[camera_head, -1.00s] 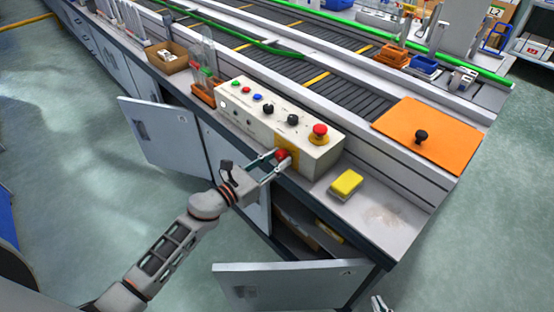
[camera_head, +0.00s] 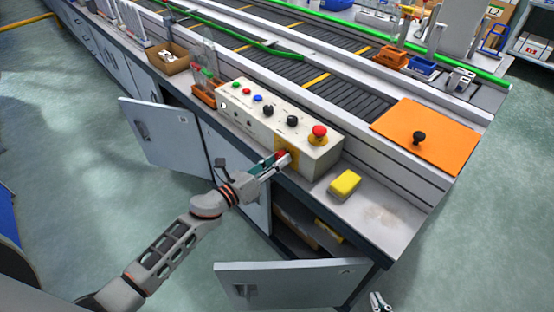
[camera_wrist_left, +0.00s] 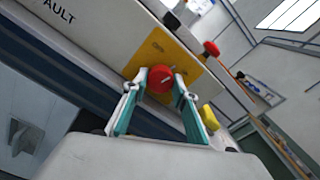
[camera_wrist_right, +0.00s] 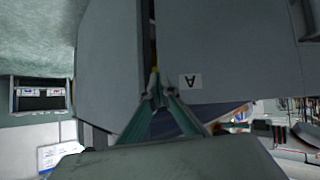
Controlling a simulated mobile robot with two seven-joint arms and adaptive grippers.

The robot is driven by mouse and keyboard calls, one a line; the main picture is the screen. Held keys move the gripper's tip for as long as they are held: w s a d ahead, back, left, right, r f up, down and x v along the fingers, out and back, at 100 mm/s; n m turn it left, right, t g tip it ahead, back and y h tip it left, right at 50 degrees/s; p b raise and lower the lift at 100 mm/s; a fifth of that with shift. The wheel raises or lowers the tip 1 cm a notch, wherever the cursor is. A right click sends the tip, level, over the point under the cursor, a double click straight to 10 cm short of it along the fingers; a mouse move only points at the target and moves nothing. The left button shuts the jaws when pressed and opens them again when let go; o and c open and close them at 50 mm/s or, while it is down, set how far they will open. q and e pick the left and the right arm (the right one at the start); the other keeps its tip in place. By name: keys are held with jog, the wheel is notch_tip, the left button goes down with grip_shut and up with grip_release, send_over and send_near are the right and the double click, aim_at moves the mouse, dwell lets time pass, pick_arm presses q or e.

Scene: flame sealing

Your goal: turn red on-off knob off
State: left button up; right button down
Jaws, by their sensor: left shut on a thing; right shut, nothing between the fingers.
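The red on-off knob (camera_wrist_left: 161,77) sits on a yellow plate (camera_wrist_left: 158,45) on the front face of the control box (camera_head: 262,122). My left gripper (camera_head: 280,161) is at the front of the box and shut on the knob, with one finger on each side of it in the left wrist view (camera_wrist_left: 160,82). A white mark on the knob's face runs at a slant. My right gripper (camera_head: 378,302) is at the bottom edge of the head view, low in front of the cabinet. It is shut and empty in the right wrist view (camera_wrist_right: 158,92).
A red mushroom button (camera_head: 319,131) and several small buttons and knobs top the box. A yellow sponge (camera_head: 344,184) lies to its right. An orange plate (camera_head: 425,137) covers the conveyor's end. Cabinet doors (camera_head: 290,283) stand open below.

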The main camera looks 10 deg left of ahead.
pick_arm(q)
jog(key=n+p, duration=0.2)
jog(key=n, duration=0.5)
jog(key=shift+r, duration=0.2)
jog(key=n+p, duration=0.2)
jog(key=n, duration=0.2)
jog(key=shift+n, duration=0.7)
jog(key=o, duration=1.1)
jog(key=shift+f, duration=0.1)
